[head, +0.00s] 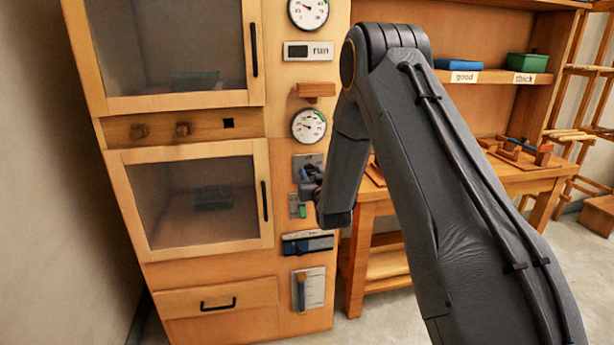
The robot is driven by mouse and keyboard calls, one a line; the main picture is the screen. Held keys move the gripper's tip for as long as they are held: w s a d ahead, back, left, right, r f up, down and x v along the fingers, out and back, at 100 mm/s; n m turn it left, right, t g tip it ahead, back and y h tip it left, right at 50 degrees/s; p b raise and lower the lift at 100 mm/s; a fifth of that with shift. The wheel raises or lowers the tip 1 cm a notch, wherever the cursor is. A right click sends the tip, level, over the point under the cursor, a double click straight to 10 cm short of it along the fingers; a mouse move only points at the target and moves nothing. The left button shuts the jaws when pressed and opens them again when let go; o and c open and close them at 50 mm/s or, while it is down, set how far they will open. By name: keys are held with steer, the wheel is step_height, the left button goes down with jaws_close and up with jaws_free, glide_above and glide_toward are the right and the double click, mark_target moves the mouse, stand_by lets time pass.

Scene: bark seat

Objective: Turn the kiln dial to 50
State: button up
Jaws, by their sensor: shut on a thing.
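The kiln (200,230) is a tall wooden cabinet with two glazed doors and a control strip down its right side. My gripper (309,183) is at this strip, in front of a grey plate (301,161) just below the lower round gauge (308,126). It is shut on what appears to be the dial there. The jaws and my forearm hide the dial, so its pointer and number cannot be read. The lower gauge has a white face, a needle and a green arc; its numbers are too small to read.
A small green switch (302,212) and a blue-grey unit (308,243) are close below. A workbench (520,178) stands right, behind my arm.

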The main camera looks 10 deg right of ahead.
steer(key=m+b, duration=0.2)
steer(key=m, duration=0.3)
steer(key=shift+m, duration=0.4)
stand_by(0.3)
steer(key=o, duration=1.1)
steer(key=shift+c, duration=0.2)
steer(key=shift+d, duration=0.1)
steer(key=shift+s, duration=0.1)
steer(key=s+b, duration=0.1)
steer(key=s, duration=0.6)
steer(key=shift+s, duration=0.3)
